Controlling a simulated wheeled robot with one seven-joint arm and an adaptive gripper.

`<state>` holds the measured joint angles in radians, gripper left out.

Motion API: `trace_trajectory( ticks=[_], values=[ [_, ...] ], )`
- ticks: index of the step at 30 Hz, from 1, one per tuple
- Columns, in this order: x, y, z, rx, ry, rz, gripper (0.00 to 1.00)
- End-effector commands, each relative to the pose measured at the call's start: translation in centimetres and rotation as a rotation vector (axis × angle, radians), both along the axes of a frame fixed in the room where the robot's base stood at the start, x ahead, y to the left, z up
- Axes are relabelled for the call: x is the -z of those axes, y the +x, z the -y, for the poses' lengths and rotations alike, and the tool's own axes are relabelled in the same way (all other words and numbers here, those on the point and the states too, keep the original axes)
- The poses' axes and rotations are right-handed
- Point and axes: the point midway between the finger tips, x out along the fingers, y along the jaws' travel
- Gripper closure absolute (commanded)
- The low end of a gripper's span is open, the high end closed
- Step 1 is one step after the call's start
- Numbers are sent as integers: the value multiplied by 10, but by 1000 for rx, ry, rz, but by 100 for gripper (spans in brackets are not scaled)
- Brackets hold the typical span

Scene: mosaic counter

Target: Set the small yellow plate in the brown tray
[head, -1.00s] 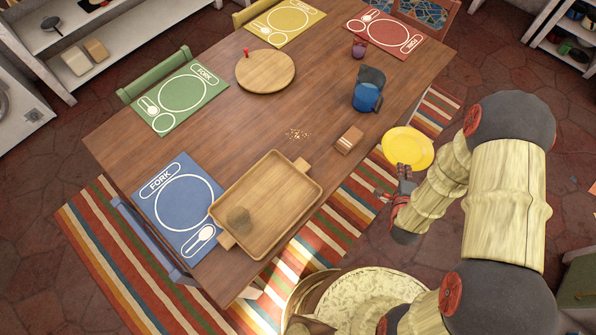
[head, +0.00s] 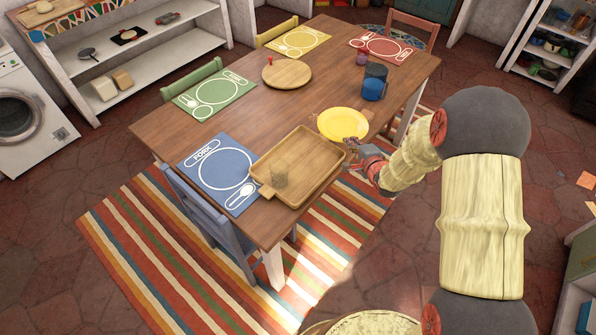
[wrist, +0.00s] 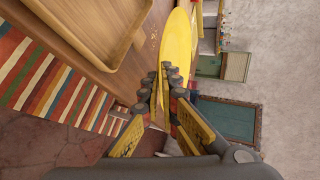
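The small yellow plate (head: 343,124) is held out level by my gripper (head: 358,146), above the table's right edge in the head view. In the wrist view the plate (wrist: 177,55) shows nearly edge-on, its near rim between the fingertips of my gripper (wrist: 166,88), which is shut on it. The brown tray (head: 318,186) lies on the table just left of and below the plate. The tray (wrist: 122,50) also shows at upper left in the wrist view.
A blue placemat (head: 222,176) lies beside the tray. A blue mug (head: 374,86) stands behind the plate. A round wooden board (head: 287,73) sits farther back. The tray's middle and right part are bare.

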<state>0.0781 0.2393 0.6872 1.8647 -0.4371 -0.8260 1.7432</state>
Motion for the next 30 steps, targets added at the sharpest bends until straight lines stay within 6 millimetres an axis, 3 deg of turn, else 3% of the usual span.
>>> trace_trajectory(
  ticks=[5, 15, 21, 30],
  values=[
    [7, -3, -22, -13, 3, -1, 100],
    [44, -29, -91, -13, 2, -1, 100],
    [76, -37, -114, -10, 2, 0, 100],
    [91, -42, -128, -9, 2, 2, 100]
  ],
)
